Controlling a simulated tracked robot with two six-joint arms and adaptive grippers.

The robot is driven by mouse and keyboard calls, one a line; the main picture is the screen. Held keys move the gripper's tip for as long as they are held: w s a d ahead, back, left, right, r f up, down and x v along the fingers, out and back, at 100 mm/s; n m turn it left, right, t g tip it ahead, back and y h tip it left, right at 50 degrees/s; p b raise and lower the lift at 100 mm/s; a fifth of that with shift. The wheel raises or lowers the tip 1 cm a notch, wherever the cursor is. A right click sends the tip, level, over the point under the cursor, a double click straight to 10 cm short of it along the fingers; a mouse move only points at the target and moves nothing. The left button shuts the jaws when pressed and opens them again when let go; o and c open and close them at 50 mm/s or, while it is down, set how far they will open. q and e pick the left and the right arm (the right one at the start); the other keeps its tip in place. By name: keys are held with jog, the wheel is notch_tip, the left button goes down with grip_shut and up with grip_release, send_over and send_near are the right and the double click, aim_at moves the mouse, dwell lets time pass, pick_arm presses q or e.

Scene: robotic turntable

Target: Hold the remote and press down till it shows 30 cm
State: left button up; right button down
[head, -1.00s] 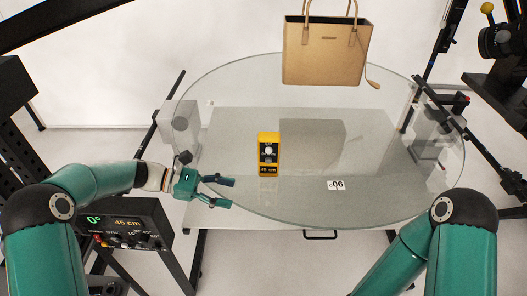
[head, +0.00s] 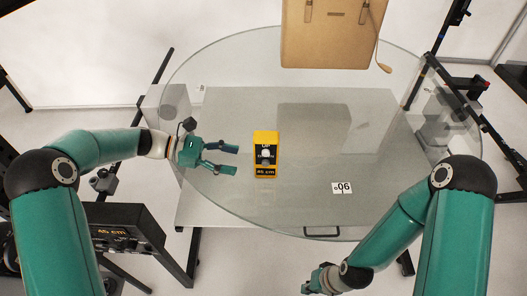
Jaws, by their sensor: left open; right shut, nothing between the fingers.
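The yellow and black remote (head: 266,155) stands upright on the round glass turntable (head: 230,195), left of its middle. Its lower display reads 45 cm, and a pale round button shows on its face. My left gripper (head: 230,160) is open and empty, with its fingers pointing right toward the remote and a small gap between them. My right gripper (head: 308,288) is at the bottom edge of the view, in front of the turntable and away from the remote. It is shut and empty, and partly cut off.
A tan handbag (head: 330,35) hangs or stands over the far part of the glass. A white label reading 06 (head: 342,188) lies near the front right. A black control box (head: 125,232) at the lower left also shows 45 cm. Black stands flank the turntable.

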aim_at(262, 166)
pick_arm(q)
jog(key=b+x, duration=0.2)
jog(key=x, duration=0.7)
jog(key=shift+b, duration=0.3)
jog(key=c, duration=0.7)
